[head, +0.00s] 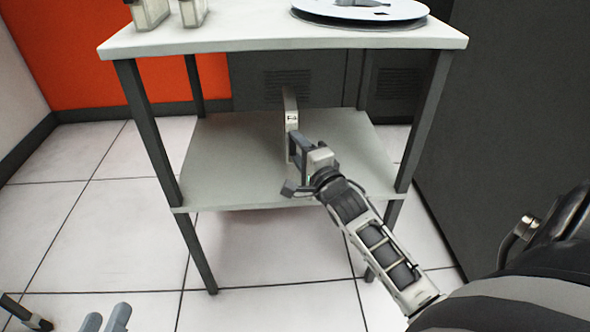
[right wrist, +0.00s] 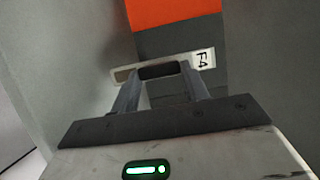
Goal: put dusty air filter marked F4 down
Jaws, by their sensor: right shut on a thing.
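The dusty air filter marked F4 (head: 291,108) is a thin, pale panel held upright over the lower shelf (head: 225,160) of the grey table. Its F4 label faces the camera in the head view. My right gripper (head: 292,143) is shut on it, reaching in under the tabletop.
The tabletop (head: 250,35) overhangs the lower shelf, with a round disc (head: 360,10) and two small pale blocks (head: 150,12) on it. Dark legs stand at the corners. The rest of the lower shelf is bare. A dark cabinet (head: 510,110) stands at right.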

